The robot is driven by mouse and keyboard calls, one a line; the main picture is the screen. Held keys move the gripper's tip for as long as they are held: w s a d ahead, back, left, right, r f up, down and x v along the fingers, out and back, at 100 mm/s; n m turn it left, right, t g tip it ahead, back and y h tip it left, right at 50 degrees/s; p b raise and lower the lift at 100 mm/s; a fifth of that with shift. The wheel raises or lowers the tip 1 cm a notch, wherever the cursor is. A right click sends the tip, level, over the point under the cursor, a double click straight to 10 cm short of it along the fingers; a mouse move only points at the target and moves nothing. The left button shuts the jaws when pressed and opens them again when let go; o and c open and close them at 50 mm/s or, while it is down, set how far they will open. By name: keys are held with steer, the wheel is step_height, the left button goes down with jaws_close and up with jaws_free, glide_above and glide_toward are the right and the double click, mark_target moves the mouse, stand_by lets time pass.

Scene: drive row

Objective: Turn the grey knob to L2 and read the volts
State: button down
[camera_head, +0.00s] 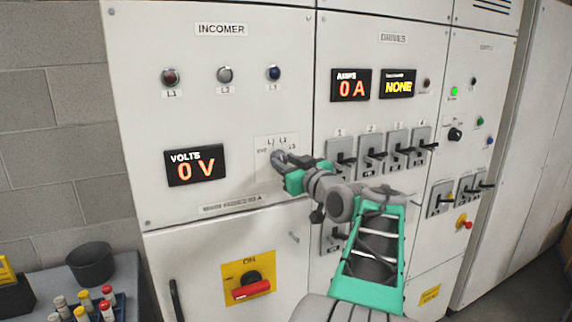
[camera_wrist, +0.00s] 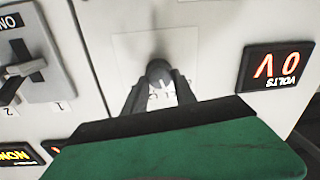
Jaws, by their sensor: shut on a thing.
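The grey knob (camera_wrist: 159,71) sits on a pale plate on the INCOMER panel. In the wrist view the two dark fingers of my gripper (camera_wrist: 160,84) are shut on it from either side. In the head view my gripper (camera_head: 280,162) is at the plate (camera_head: 268,143), and it hides the knob and its pointer. The plate carries small marks around the knob, such as L1, L2 and L3; I cannot tell which one the knob points to. The volts display (camera_head: 195,165) reads 0 V in red, left of the knob. It also shows upside down in the wrist view (camera_wrist: 277,68).
A red handle on a yellow plate (camera_head: 249,281) marked ON is below. Three lamps (camera_head: 224,74) labelled L1 to L3 are above. A bench with a dark pot (camera_head: 90,262) is at lower left.

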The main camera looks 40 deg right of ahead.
steer(key=m+b, duration=0.1)
steer(key=m, duration=0.2)
steer(key=shift+f+b, duration=0.1)
steer(key=shift+b, duration=0.2)
steer(key=shift+m+b, duration=0.35)
steer(key=shift+m, duration=1.75)
steer(key=c, duration=1)
jaws_free()
steer(key=b+v, duration=0.2)
steer(key=v, duration=0.5)
steer(key=shift+s, duration=0.4)
steer(key=shift+f, duration=0.15)
